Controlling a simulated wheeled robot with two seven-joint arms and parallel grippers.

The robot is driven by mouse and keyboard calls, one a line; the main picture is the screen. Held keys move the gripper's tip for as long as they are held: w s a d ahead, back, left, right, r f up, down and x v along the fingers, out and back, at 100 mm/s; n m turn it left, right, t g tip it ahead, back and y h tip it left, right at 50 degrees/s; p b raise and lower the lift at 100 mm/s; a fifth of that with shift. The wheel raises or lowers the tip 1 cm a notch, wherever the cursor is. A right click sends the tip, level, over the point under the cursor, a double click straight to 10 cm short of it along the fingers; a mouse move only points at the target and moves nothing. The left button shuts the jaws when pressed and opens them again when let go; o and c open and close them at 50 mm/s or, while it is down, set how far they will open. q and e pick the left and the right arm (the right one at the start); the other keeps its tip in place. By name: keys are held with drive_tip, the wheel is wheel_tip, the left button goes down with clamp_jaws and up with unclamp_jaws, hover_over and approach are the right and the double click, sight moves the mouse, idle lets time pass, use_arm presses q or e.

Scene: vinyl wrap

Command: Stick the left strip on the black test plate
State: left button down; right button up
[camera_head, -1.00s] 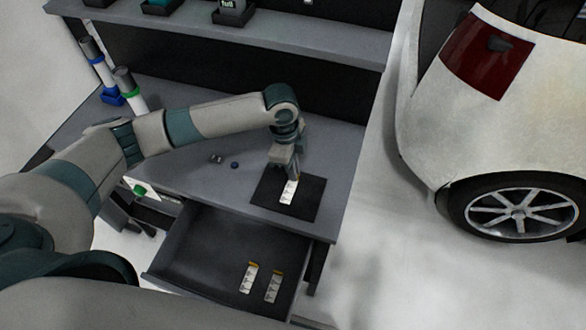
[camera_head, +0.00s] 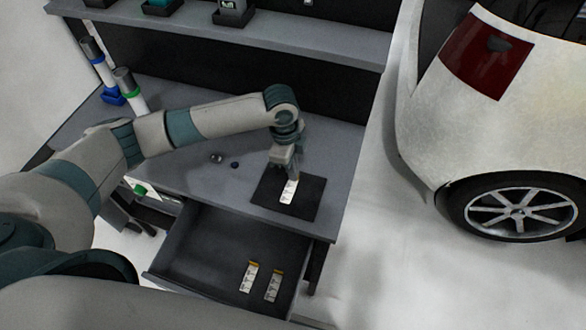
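The black test plate (camera_head: 307,199) lies on the grey workbench near its right front corner. A white strip with dark marks (camera_head: 288,193) is at the plate's middle. My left gripper (camera_head: 288,175) points down over the plate, with its fingertips at the strip's far end and hiding that end. I cannot tell whether the fingers grip the strip or whether the strip lies flat on the plate. Two more white strips with yellow-orange ends, a left one (camera_head: 249,277) and a right one (camera_head: 273,286), lie side by side in the open drawer. My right gripper is not in view.
The open drawer (camera_head: 200,250) juts out below the bench front. Two small dark round items (camera_head: 217,158) (camera_head: 235,165) lie on the bench left of the plate. Tubes (camera_head: 129,90) stand at the bench's left; a shelf (camera_head: 250,45) runs behind. A white car (camera_head: 480,130) stands at right.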

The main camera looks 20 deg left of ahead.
use_arm(q)
drive_tip(key=shift+s+f, duration=0.1)
drive_tip(key=shift+f, duration=0.05)
idle(0.8)
drive_tip(key=c, duration=2)
unclamp_jaws()
drive_tip(key=shift+c, duration=0.2)
drive_tip(key=shift+o, duration=0.6)
drive_tip(key=shift+r, duration=0.2)
drive_tip(key=shift+w+a+r, duration=0.1)
drive_tip(key=shift+w+r, duration=0.1)
drive_tip(key=shift+r, duration=0.3)
wheel_tip(320, 180, up, 16)
drive_tip(key=a+b, duration=0.2)
drive_tip(key=b, duration=0.2)
